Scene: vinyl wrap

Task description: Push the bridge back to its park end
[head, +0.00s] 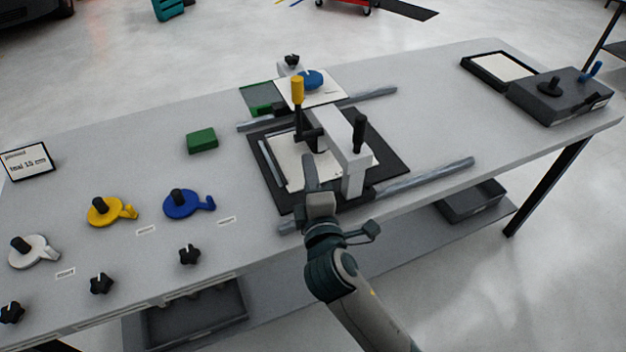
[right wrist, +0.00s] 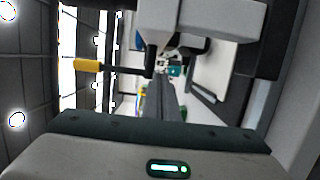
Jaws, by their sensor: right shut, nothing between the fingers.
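The bridge (head: 343,135) is a light grey gantry spanning the black bed (head: 388,155) between a far rail (head: 375,95) and a near rail (head: 430,175). It carries a black knob (head: 358,136) and a yellow-handled lever (head: 297,92). My right gripper (head: 309,163) is shut and empty, just left of the bridge's near leg, over the near part of the bed. In the right wrist view the fingers (right wrist: 160,92) point below the bridge (right wrist: 205,20), and the yellow handle (right wrist: 88,65) shows at left. I cannot tell whether they touch the bridge. My left gripper is out of view.
A white sheet (head: 290,170) lies on the bed. A green block (head: 202,140), yellow (head: 105,211) and blue (head: 183,204) holders stand left. A dark grey box (head: 560,98) stands at far right.

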